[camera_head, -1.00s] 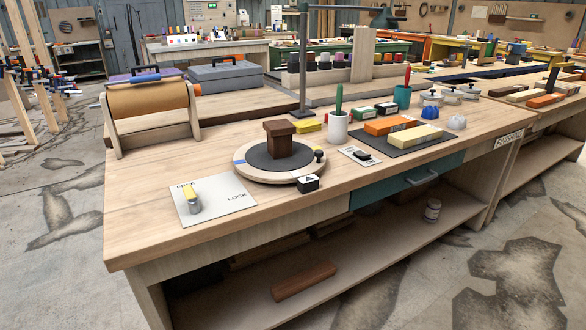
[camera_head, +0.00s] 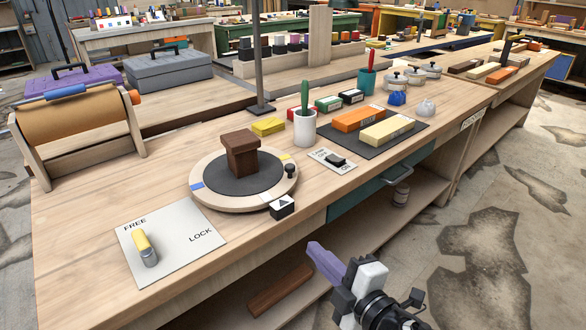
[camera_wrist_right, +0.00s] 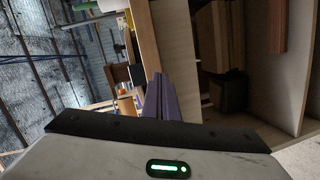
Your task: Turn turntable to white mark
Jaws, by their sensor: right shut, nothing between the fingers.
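The turntable (camera_head: 202,198) is a round pale wooden disc with a dark top, and a brown wooden block (camera_head: 242,155) stands on it. Its rim shows a blue mark (camera_head: 197,186) at the left, a yellow mark (camera_head: 285,157) at the back right and a dark knob (camera_head: 290,170) at the right. I cannot see a white mark on the rim. A black pointer block (camera_head: 282,208) with a white triangle stands at the front right edge. My right gripper (camera_head: 318,254) is shut and empty, in front of the bench, apart from the turntable. My left gripper is not in view.
A plate (camera_head: 172,240) marked FREE and LOCK has a yellow-handled lever (camera_head: 144,247) at its left. A white cup (camera_head: 304,128), a switch plate (camera_head: 333,161) and sharpening stones (camera_head: 386,131) stand to the right. The bench's front edge lies between my gripper and the turntable.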

